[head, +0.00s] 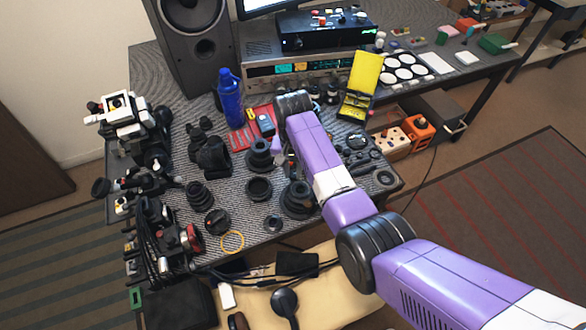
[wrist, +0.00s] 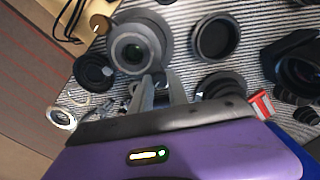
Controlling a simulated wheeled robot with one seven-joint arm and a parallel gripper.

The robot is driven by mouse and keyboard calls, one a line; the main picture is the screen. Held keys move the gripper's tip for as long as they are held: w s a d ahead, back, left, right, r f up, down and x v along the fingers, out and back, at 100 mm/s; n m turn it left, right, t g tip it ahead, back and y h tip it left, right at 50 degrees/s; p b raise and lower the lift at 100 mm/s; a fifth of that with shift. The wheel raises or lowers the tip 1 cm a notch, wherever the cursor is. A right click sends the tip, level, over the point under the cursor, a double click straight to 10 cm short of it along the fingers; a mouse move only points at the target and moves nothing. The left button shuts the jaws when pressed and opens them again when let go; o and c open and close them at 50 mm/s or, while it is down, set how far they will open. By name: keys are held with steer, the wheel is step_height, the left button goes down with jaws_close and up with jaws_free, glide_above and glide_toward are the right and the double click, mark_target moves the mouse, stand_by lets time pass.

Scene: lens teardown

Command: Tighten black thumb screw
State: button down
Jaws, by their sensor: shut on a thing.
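My gripper (wrist: 161,82) points down at the striped tabletop in the wrist view, with its two grey fingers close together. A small dark piece, apparently the black thumb screw (wrist: 159,76), shows between the fingertips, and the fingers are shut on it. Most of it is hidden by the fingers, and its thread cannot be seen. It is just below a large black lens barrel (wrist: 137,46); I cannot tell whether they touch. In the head view my purple arm covers most of the gripper and the thumb screw cannot be made out.
Black lens rings (wrist: 215,37) and more barrels crowd around the gripper. A silver ring (wrist: 61,118) lies left. In the head view a blue bottle (head: 230,98), a red tray (head: 240,138) and a yellow case (head: 362,82) stand behind. A yellow ring (head: 232,241) lies near the front edge.

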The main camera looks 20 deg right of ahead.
mark_target(293, 174)
steer(key=shift+m, duration=0.6)
steer(key=c, duration=1.3)
jaws_free()
steer(key=shift+o, duration=0.2)
steer(key=shift+r, duration=3.95)
